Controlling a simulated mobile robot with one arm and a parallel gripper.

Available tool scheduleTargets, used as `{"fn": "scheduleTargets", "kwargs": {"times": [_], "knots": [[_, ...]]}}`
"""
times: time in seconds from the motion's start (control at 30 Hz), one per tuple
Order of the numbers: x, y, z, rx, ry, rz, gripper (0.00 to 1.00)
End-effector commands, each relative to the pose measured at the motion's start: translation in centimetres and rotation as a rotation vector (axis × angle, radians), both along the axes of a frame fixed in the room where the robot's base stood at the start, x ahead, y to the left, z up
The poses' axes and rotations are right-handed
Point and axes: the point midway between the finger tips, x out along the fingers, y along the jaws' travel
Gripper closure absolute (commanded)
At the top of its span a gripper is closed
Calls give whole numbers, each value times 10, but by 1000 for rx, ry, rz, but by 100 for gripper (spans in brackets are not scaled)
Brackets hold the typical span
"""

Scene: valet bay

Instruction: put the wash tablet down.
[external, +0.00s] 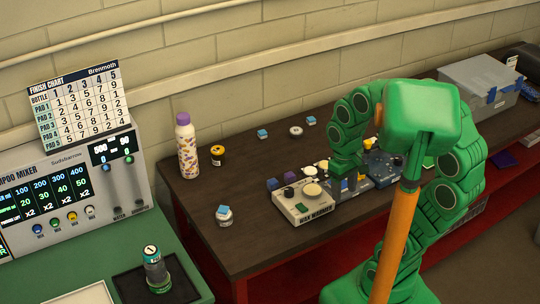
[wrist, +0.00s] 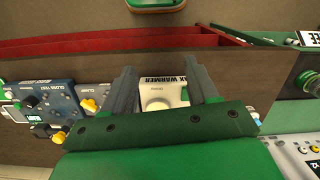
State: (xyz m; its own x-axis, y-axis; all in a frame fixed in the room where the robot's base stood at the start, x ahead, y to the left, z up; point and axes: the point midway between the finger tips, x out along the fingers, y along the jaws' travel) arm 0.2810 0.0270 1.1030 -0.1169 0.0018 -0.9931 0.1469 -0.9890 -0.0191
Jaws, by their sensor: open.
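Several small blue-and-white blocks that look like wash tablets are on the dark bench in the external view. One (external: 262,133) lies near the wall and another (external: 311,120) lies to its right. A third (external: 224,210) sits on top of a small white-and-grey round container at the front. My gripper (external: 346,187) is at the right side of the wax warmer (external: 304,208), low over the bench. In the wrist view, its two grey fingers (wrist: 163,90) stand apart, with part of the wax warmer (wrist: 165,98) visible between them. No tablet shows between the fingers.
A purple-capped bottle (external: 187,148) and a small dark jar (external: 218,156) stand at the back left. The shampoo mixer (external: 70,185) is at the left. A grey box (external: 478,85) stands far right. Bench left of the warmer is partly clear.

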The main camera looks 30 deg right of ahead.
Motion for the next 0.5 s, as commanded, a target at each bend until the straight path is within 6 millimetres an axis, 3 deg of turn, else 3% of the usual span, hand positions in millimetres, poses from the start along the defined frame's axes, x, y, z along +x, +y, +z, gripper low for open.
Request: {"fn": "scheduleTargets", "kwargs": {"times": [0.03, 0.2, 0.5], "knots": [[-13, -11, 1, -16, -5, -42, 41], [-47, -25, -5, -23, 24, -119, 41], [-61, -29, -7, -25, 35, -152, 41]]}}
